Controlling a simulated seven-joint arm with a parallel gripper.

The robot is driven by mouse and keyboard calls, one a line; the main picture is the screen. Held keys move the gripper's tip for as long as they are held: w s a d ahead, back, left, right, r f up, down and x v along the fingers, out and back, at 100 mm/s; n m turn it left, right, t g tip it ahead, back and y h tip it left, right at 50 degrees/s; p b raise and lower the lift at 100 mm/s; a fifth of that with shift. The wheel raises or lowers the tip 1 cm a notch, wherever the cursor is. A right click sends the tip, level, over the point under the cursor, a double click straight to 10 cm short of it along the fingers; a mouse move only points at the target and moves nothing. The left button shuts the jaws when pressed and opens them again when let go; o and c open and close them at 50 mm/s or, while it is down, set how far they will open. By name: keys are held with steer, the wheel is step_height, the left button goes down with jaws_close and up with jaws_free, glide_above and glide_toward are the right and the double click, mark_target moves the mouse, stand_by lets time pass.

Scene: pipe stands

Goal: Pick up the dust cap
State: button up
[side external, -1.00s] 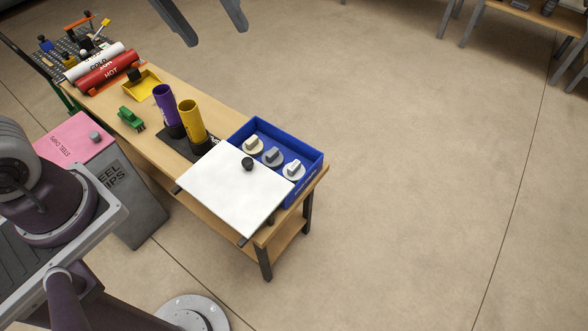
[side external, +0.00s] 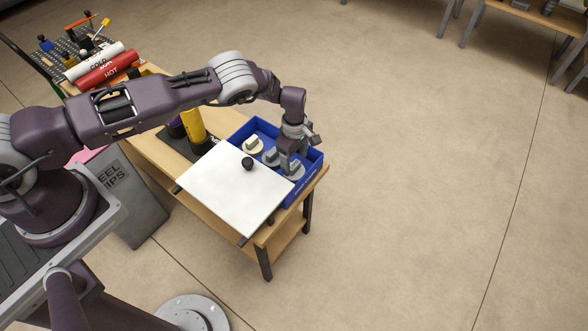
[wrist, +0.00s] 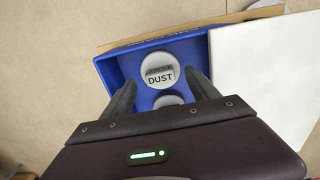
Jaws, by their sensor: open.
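The dust cap (wrist: 159,70) is a round, pale cap with a grip bar and the word DUST on it. It lies in the blue tray (wrist: 120,66), nearest the table's end. In the side view it is the right-hand cap (side external: 297,173), partly hidden by my gripper. My gripper (side external: 289,160) points down over that end of the tray. In the wrist view my gripper (wrist: 161,78) is open, with one finger on each side of the dust cap's near part. Nothing is held. I cannot tell whether the fingers touch the cap.
A grey cap (side external: 271,157) and a cream cap (side external: 252,145) share the tray. A yellow tube (side external: 193,127) stands farther left on the wooden table. The tray walls surround the caps closely.

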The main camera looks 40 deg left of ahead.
mark_target(294, 164)
step_height(294, 164, down, 3)
steer(key=shift+a+f, duration=0.1)
steer(key=shift+f, duration=0.05)
jaws_close()
step_height(294, 164, up, 10)
steer(key=shift+r, duration=0.1)
stand_by(0.6)
